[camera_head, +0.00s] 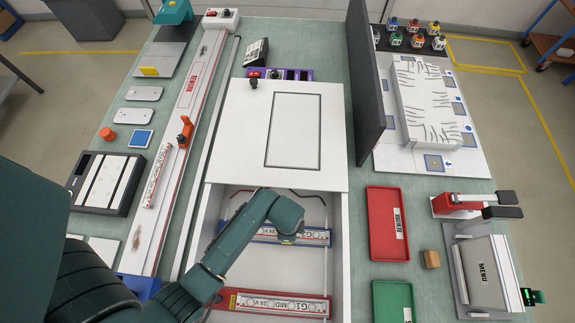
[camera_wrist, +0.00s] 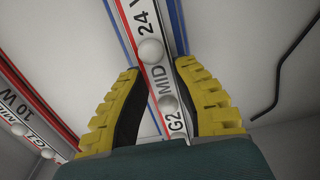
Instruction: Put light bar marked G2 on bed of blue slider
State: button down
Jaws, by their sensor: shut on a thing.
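A red-edged bar marked G1 (camera_head: 275,303) lies nearer in the compartment; it also shows in the wrist view (camera_wrist: 30,130). The long rail (camera_head: 205,75) carries an orange piece (camera_head: 185,131). A dark upright panel (camera_head: 364,80), red tray (camera_head: 387,222) and green tray (camera_head: 393,301) stand at right.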

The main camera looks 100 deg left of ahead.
jog(key=shift+f, duration=0.15)
jog(key=c, duration=0.9)
grip_release()
jog(key=shift+c, duration=0.2)
